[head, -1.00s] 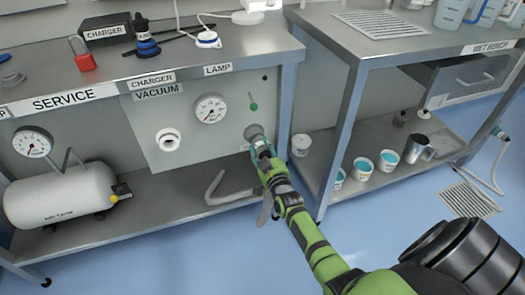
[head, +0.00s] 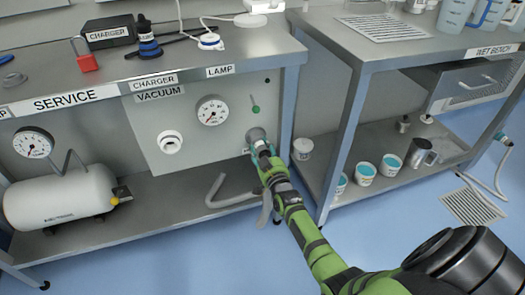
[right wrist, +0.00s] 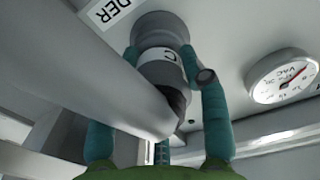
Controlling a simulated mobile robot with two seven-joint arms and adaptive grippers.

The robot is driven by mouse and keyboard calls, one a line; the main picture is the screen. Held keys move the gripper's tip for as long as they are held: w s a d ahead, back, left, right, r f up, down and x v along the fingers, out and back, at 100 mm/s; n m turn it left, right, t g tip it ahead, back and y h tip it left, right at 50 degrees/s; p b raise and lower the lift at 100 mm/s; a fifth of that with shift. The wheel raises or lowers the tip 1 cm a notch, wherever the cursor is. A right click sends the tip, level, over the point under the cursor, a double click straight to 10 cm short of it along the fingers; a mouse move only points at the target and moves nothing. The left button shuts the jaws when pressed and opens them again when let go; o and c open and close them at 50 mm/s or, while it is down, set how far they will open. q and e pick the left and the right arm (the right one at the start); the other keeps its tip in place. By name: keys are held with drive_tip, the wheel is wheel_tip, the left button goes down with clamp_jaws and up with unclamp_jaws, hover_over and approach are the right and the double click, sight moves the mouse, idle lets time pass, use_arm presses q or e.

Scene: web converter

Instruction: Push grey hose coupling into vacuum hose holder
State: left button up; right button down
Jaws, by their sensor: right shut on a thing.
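My right gripper (head: 260,147) is at the lower right of the grey panel under the service bench. In the right wrist view its teal fingers (right wrist: 158,110) are shut on the grey hose coupling (right wrist: 163,72), which has a pale label with a "C". The thick grey vacuum hose (right wrist: 115,75) runs from it across the left of that view. The coupling's far end meets a wider round grey piece, the hose holder (right wrist: 160,28), at the panel; how deep it sits is hidden. The holder also shows in the head view (head: 256,133). My left gripper is not in view.
A bench leg (head: 287,120) stands close right of my gripper. A bent grey hose (head: 228,192) lies on the lower shelf.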

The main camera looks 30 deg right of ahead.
drive_tip(key=c, duration=0.6)
unclamp_jaws()
drive_tip(key=shift+o, duration=0.2)
drive_tip(key=shift+s+a+f, duration=0.1)
drive_tip(key=shift+s+a, duration=0.05)
drive_tip(key=shift+s, duration=0.4)
drive_tip(key=v, duration=0.7)
